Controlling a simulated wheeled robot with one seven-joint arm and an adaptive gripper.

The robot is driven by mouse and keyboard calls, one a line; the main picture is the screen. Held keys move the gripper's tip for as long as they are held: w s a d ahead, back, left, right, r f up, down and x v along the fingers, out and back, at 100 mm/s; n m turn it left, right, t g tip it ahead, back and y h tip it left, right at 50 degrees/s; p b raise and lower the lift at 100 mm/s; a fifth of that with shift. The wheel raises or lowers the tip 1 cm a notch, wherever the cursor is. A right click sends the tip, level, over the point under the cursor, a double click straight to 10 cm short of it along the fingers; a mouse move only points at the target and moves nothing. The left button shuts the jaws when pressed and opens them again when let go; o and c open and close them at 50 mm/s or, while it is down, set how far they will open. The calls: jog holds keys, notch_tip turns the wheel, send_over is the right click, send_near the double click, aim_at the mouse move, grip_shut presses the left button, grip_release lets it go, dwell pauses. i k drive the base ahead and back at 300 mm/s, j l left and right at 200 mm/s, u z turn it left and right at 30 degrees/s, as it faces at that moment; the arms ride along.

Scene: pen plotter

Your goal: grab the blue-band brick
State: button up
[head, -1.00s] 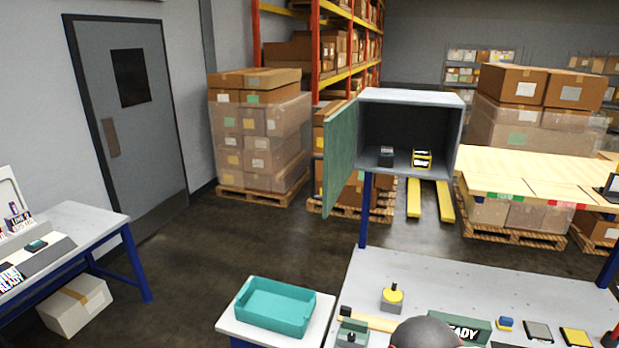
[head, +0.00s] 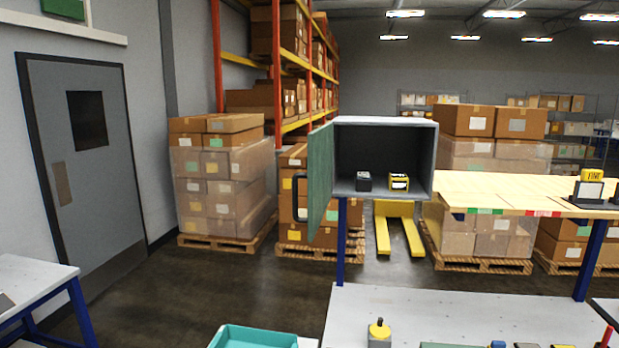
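No brick with a clearly readable blue band shows in the head view. A small blue item (head: 497,345) is cut off by the bottom edge, on the grey worktable (head: 440,306). Inside the open grey cabinet (head: 385,121) stand a small dark block (head: 364,182) with a light top and a yellow-and-black block (head: 399,182) to its right. Their bands are too small to tell. My gripper is not in view.
The green cabinet door (head: 321,178) stands open to the left. A teal bin (head: 250,338) is partly visible below. A wooden shelf (head: 500,190) carries a yellow block (head: 592,175) on a dark stand. A yellow-topped knob (head: 379,330) stands on the worktable.

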aim_at(364, 181)
jog(key=j+z, duration=0.25)
jog(key=j, duration=0.5)
jog(key=j+z, duration=0.25)
jog(key=j, duration=0.5)
jog(key=l, duration=0.3)
jog(key=i+l, duration=0.15)
jog(key=l, duration=0.15)
jog(key=i+l, duration=0.2)
jog(key=i+l+u, duration=0.1)
jog(key=l, duration=0.35)
jog(key=i+l, duration=0.2)
jog(key=i+l+u, duration=0.1)
jog(key=l, duration=0.35)
jog(key=i+l, duration=0.25)
